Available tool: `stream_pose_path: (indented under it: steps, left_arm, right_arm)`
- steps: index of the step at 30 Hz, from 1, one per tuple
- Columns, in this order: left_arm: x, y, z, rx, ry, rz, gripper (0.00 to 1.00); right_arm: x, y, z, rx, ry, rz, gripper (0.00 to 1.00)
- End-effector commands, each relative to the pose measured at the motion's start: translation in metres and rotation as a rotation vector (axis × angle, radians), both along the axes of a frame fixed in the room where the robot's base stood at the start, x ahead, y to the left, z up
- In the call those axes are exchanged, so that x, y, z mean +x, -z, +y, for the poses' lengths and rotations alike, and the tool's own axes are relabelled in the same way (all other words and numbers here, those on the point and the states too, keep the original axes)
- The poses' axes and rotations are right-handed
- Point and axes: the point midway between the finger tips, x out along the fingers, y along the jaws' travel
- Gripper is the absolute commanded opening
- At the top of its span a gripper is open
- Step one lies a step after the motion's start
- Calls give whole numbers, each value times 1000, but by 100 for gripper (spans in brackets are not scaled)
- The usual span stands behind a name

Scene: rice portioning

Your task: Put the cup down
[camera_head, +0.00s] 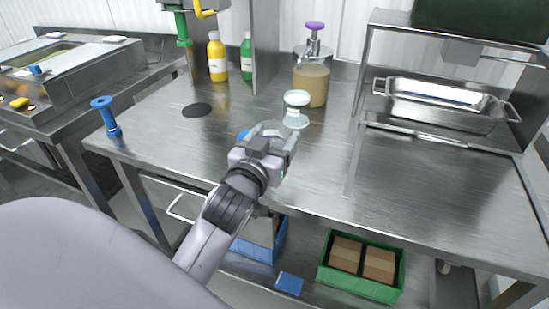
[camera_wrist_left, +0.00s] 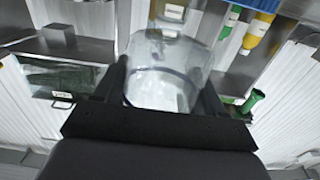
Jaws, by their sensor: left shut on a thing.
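A clear, see-through cup (camera_wrist_left: 168,68) stands between the two dark fingers of my left gripper in the left wrist view. In the head view the pale cup (camera_head: 296,104) shows just beyond the fingertips, in front of the beige container. My left gripper (camera_head: 284,131) is shut on the cup, over the steel table (camera_head: 240,165). I cannot tell whether the base of the cup touches the table. Whitish matter shows at the cup's bottom in the wrist view. My right gripper is not in view.
A beige container (camera_head: 311,86) with a purple-topped pump stands behind the cup. Yellow (camera_head: 217,58) and green (camera_head: 247,58) bottles stand at the back. A dark disc (camera_head: 197,110) lies to the left. A steel tray (camera_head: 440,103) is at right. The table's right front is clear.

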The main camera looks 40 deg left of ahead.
Motion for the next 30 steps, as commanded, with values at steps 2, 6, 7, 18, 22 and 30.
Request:
stream_pose_path:
  steps: [2, 6, 7, 18, 22, 30]
  left_arm:
    - [0, 11, 0, -2, 0, 3, 36]
    - [0, 34, 0, -3, -1, 3, 36]
    - [0, 37, 0, -2, -1, 3, 36]
    - [0, 43, 0, -1, 1, 0, 36]
    - [0, 47, 0, -1, 1, 0, 36]
    - [0, 46, 0, 0, 1, 1, 95]
  right_arm:
    - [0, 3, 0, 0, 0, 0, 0]
    - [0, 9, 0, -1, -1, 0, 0]
    - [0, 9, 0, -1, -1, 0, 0]
    - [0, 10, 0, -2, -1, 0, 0]
    - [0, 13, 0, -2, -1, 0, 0]
    - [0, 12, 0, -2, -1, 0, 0]
